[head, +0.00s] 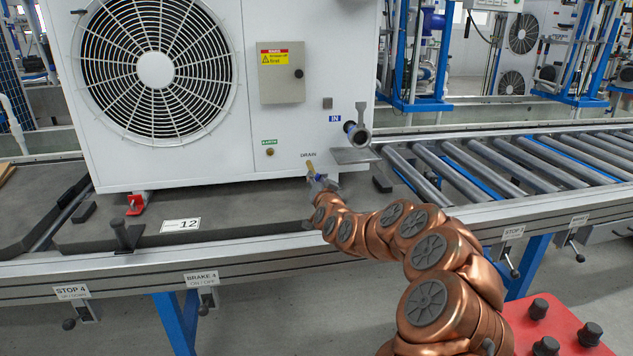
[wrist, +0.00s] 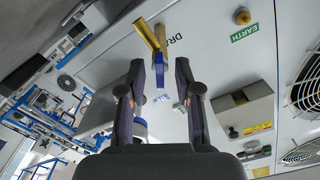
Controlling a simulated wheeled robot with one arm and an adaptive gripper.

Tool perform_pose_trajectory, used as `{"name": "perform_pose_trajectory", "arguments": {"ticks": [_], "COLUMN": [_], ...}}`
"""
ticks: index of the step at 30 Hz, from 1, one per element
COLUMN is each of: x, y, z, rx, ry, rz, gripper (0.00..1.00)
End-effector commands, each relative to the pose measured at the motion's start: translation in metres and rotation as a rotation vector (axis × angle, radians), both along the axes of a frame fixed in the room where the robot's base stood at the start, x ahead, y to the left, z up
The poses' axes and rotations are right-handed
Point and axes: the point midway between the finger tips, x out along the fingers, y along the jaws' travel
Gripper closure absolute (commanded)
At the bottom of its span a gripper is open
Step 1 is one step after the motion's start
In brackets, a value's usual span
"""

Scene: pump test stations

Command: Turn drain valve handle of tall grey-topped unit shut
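A white unit (head: 200,110) with a large fan grille stands on the conveyor; its top is out of frame. Its brass drain valve (head: 310,167) sits low on the front under the DRAIN label, partly hidden by my gripper (head: 319,181). In the wrist view the brass valve (wrist: 148,35) is just beyond the fingertips, with its blue handle (wrist: 159,70) hanging between them. My gripper (wrist: 160,68) is open, one finger on each side of the blue handle. I see a gap on both sides and no clear contact.
A pipe fitting (head: 357,135) marked IN and a small grey plate (head: 352,156) stick out right of the valve. A grey box (head: 281,73) with a warning label is above. Conveyor rollers (head: 490,165) run right. A red block with black knobs (head: 555,328) is front right.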

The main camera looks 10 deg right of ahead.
Motion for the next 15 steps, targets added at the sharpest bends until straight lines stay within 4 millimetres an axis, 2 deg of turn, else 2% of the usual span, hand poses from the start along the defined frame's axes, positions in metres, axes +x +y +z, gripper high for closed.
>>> {"name": "perform_pose_trajectory", "arguments": {"ticks": [1, 10, 15], "x": [0.0000, -0.0001, -0.0001], "y": [0.0000, -0.0002, -0.0002], "z": [0.0000, 0.0001, 0.0001], "rx": [0.000, 0.000, 0.000], "ry": [0.000, 0.000, 0.000], "rz": [0.000, 0.000, 0.000], "gripper": [0.68, 0.99, 1.00]}}
